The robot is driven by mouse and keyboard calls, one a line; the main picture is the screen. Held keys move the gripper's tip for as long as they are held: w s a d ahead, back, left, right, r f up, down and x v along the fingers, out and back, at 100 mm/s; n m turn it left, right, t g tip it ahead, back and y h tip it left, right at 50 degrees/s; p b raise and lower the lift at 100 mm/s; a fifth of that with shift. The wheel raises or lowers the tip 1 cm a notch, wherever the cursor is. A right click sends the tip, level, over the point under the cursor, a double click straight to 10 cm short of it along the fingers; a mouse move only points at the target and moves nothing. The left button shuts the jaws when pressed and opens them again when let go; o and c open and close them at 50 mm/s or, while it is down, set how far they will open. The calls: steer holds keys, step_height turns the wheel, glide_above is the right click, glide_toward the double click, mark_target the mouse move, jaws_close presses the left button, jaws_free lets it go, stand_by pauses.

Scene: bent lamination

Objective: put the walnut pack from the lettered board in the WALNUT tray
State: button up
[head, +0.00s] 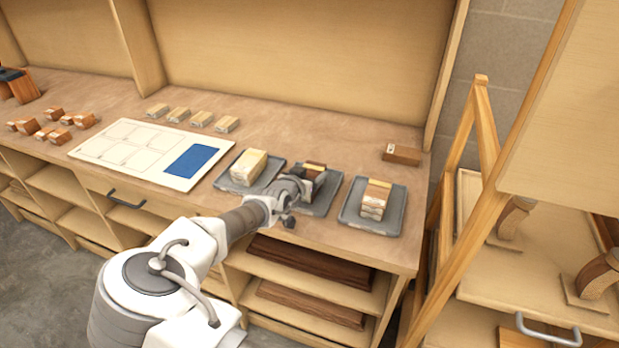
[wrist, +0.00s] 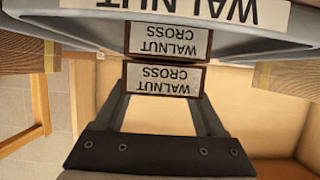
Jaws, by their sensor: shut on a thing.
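My gripper (head: 304,180) is over the middle grey tray (head: 326,204) in the head view. In the wrist view, which is upside down, my gripper (wrist: 163,92) is shut on a walnut pack (wrist: 163,79) labelled WALNUT CROSS. Another pack (wrist: 168,41) with the same label is in the tray, directly below the held one. The two packs look stacked, touching or nearly so. The tray's front label reads WALNUT (wrist: 210,10). In the head view, my gripper partly hides the dark pack. The pale board (head: 120,148) has a blue patch; its letters are unreadable.
A left tray (head: 222,180) holds pale packs and a right tray (head: 362,226) holds stacked packs, both close to the middle tray. Several pale blocks (head: 190,115) line the back; orange-brown blocks (head: 45,125) lie left. One brown block (head: 401,155) is back right.

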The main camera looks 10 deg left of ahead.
steer(key=o, duration=1)
steer(key=shift+f, duration=0.15)
steer(key=o, duration=0.4)
steer(key=shift+s+r, duration=0.15)
steer(key=shift+r, duration=0.1)
steer(key=p+v, duration=0.1)
steer(key=v, duration=1)
steer(key=shift+s+a, duration=0.1)
steer(key=shift+s, duration=0.3)
